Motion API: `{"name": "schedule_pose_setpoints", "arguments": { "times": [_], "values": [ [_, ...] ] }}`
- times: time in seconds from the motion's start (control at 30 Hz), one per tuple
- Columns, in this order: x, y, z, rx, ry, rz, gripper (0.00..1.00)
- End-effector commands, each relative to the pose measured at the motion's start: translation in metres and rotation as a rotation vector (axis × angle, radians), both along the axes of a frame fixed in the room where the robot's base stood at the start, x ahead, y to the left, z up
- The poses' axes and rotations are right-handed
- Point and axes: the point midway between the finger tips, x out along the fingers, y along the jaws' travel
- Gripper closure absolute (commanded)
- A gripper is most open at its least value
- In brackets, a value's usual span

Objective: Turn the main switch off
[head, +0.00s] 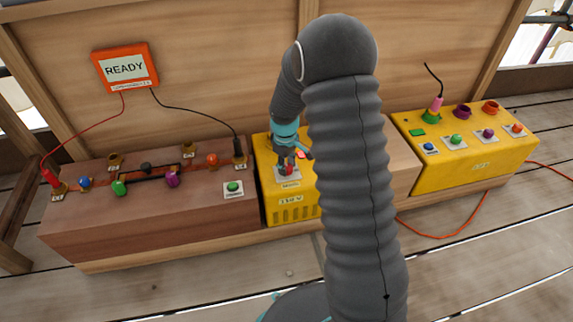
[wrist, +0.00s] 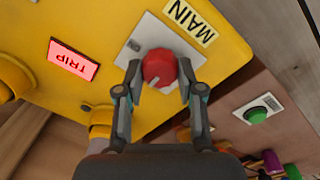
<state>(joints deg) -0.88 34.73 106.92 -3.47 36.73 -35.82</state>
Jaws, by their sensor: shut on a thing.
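The main switch is a round red knob (wrist: 159,68) with a pale pointer mark, on a light plate beside a MAIN label (wrist: 190,22). It sits on the yellow box (head: 273,201) in the middle of the bench. My gripper (wrist: 157,83) is shut on the knob, one finger on each side. In the head view my gripper (head: 290,163) comes down onto the red knob and partly hides it. A red lit TRIP lamp (wrist: 74,60) is on the same yellow face.
A wooden box (head: 150,221) with coloured knobs and a green button (head: 233,188) stands at left. Another yellow box (head: 440,174) with buttons and coloured sockets stands at right. An orange READY display (head: 125,68) hangs on the back board, with cables running down.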

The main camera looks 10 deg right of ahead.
Motion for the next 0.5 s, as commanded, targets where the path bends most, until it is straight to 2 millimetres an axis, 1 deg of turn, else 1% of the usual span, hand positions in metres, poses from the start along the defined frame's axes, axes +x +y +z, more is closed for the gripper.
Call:
{"name": "schedule_pose_setpoints", "arguments": {
  "times": [0.03,0.07,0.1,0.13,0.4,0.5],
  "values": [
    [-0.0003,0.0005,-0.0005,0.001,0.001,0.0,0.58],
    [-0.0003,0.0005,-0.0005,0.001,0.001,0.0,0.5],
    [-0.0003,0.0004,-0.0005,0.001,0.001,0.0,0.4],
    [-0.0002,0.0003,-0.0004,0.001,0.001,0.0,0.37],
    [0.0,-0.0004,0.0001,0.0,0.0,-0.001,0.37],
    [0.0003,-0.0003,0.0042,0.0,-0.001,-0.001,0.37]
  ]
}}
